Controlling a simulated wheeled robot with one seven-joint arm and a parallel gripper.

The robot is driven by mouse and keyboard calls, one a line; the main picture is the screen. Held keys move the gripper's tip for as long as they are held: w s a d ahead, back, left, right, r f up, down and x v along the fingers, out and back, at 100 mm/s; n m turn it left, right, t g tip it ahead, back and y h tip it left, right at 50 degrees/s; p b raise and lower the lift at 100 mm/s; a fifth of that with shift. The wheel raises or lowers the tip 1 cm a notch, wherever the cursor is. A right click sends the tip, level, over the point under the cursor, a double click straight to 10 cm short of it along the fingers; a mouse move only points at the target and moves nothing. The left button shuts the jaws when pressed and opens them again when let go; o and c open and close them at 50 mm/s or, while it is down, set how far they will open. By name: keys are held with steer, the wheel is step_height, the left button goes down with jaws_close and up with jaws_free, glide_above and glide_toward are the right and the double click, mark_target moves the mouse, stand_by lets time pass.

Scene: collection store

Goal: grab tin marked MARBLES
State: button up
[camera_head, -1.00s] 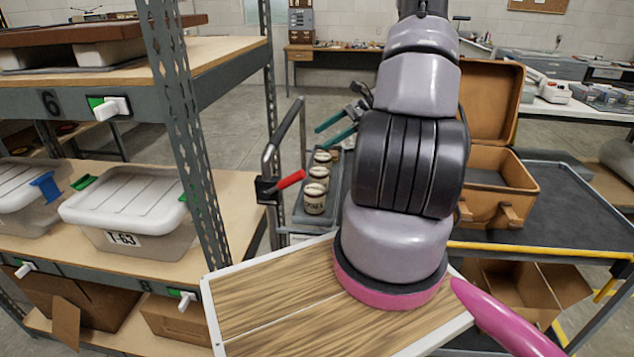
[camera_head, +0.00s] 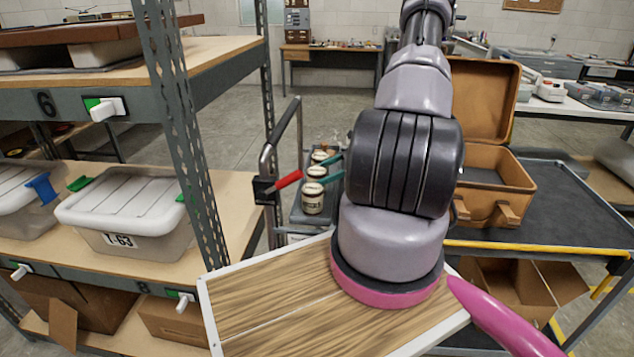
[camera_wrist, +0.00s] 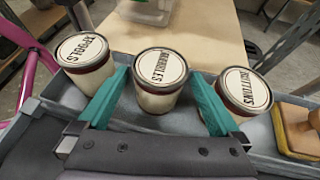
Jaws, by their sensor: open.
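Three white jar-like tins with dark red bands and lettered lids stand in a row on a grey tray. In the wrist view the middle lid appears to read MARBLES (camera_wrist: 160,67); this tin stands between the two teal fingers of my open gripper (camera_wrist: 160,80). A tin marked BUTTONS (camera_wrist: 246,90) is just right of the right finger, and another, seemingly SPOOLS (camera_wrist: 84,50), is left of the left finger. In the head view the middle tin (camera_head: 316,172) has teal fingertips beside it; my arm hides most of the gripper. Contact cannot be told.
The grey tray (camera_wrist: 265,135) also holds a wooden block with yellow (camera_wrist: 300,128) at right. Shelving with a lidded box (camera_head: 130,205) stands left of the tins. An open brown case (camera_head: 490,170) sits on a cart at right.

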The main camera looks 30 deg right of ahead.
steer(key=x, duration=0.5)
steer(key=shift+a, duration=0.1)
jaws_close()
